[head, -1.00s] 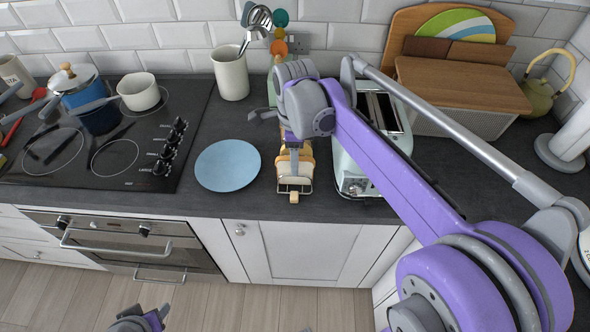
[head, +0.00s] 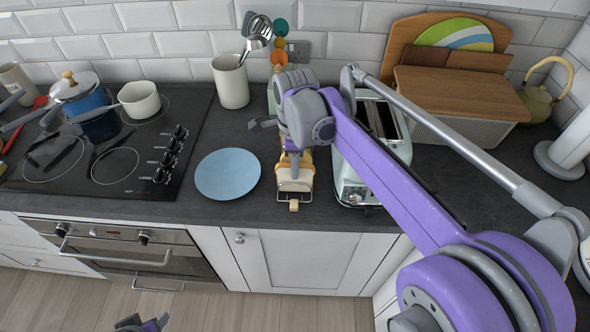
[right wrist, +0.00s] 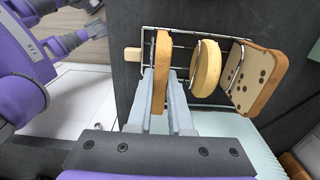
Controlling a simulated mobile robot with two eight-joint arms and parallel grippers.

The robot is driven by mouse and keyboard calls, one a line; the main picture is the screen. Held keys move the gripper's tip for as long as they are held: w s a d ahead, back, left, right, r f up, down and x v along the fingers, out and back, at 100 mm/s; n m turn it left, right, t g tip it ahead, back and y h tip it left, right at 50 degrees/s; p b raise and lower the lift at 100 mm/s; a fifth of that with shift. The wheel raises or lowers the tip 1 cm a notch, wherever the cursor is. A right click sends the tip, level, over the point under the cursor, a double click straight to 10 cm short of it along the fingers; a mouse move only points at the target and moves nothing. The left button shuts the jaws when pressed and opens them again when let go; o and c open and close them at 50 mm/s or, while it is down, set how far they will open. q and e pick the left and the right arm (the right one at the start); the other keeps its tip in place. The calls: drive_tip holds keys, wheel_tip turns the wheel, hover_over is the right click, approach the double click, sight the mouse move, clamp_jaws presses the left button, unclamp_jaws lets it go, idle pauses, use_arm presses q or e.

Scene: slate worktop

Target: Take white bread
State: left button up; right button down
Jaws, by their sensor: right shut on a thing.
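A wire rack (head: 306,202) with a wooden knob stands on the worktop, right of the blue plate. The white bread (head: 297,178), a pale slice with tan crust, stands upright at its front. In the right wrist view this slice (right wrist: 161,62) is edge-on between the fingers of my right gripper (right wrist: 164,100), which is shut on it. A round slice (right wrist: 206,68) and a dark-spotted slice (right wrist: 258,82) stand apart in the same rack. In the head view my right gripper (head: 292,166) reaches down at the rack. My left gripper (head: 142,325) is partly cut off at the bottom edge.
A pale toaster (head: 350,180) stands close to the rack's right. The empty blue plate (head: 228,174) lies to its left, with the black hob (head: 125,178) beyond. A utensil pot (head: 231,82) and a wooden-lidded bread box (head: 462,90) stand behind.

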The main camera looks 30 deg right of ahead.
wheel_tip(320, 180, up, 9)
drive_tip(key=shift+p, duration=0.3)
use_arm(q)
drive_tip(key=w+r+p, duration=0.4)
drive_tip(key=r+p, duration=0.1)
drive_tip(key=r, duration=0.3)
drive_tip(key=shift+t, duration=0.4)
use_arm(e)
wheel_tip(320, 180, up, 10)
drive_tip(key=shift+f, duration=0.25)
use_arm(q)
drive_tip(key=shift+s, duration=0.15)
